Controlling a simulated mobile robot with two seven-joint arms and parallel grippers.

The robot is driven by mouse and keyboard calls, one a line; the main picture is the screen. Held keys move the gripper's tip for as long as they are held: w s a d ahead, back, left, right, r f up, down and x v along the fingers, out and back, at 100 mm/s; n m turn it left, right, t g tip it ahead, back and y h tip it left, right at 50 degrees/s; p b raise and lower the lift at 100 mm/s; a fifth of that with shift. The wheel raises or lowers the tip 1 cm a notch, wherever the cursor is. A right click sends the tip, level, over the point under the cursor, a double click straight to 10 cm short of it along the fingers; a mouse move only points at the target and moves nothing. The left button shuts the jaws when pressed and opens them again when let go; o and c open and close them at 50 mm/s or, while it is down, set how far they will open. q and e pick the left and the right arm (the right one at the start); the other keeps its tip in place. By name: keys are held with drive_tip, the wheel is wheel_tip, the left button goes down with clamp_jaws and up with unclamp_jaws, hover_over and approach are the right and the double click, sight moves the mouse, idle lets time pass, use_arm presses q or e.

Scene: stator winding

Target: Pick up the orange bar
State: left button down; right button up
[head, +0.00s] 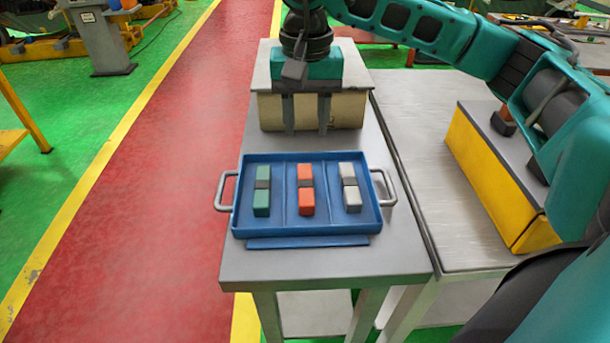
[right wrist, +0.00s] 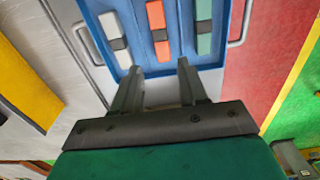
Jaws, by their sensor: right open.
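The orange bar (head: 306,189) has a dark band around its middle and lies in the middle compartment of the blue tray (head: 300,240). It also shows in the right wrist view (right wrist: 157,30), beyond my fingertips. My right gripper (head: 307,132) is open and empty, pointing down behind the tray, in front of a beige box. It is apart from the bar. In the right wrist view its two fingers (right wrist: 160,68) are spread, with the orange bar ahead of the gap between them. My left gripper is not in view.
A green bar (head: 262,190) lies in the left compartment and a grey-white bar (head: 350,187) in the right one. The tray has metal side handles. A beige box (head: 340,108) stands behind it. A yellow box (head: 495,175) stands on the table at right.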

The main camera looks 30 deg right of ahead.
sight(306, 183)
drive_tip(key=f, duration=1.2)
drive_tip(key=shift+s+a+f, duration=0.2)
drive_tip(key=shift+s+f, duration=0.05)
clamp_jaws()
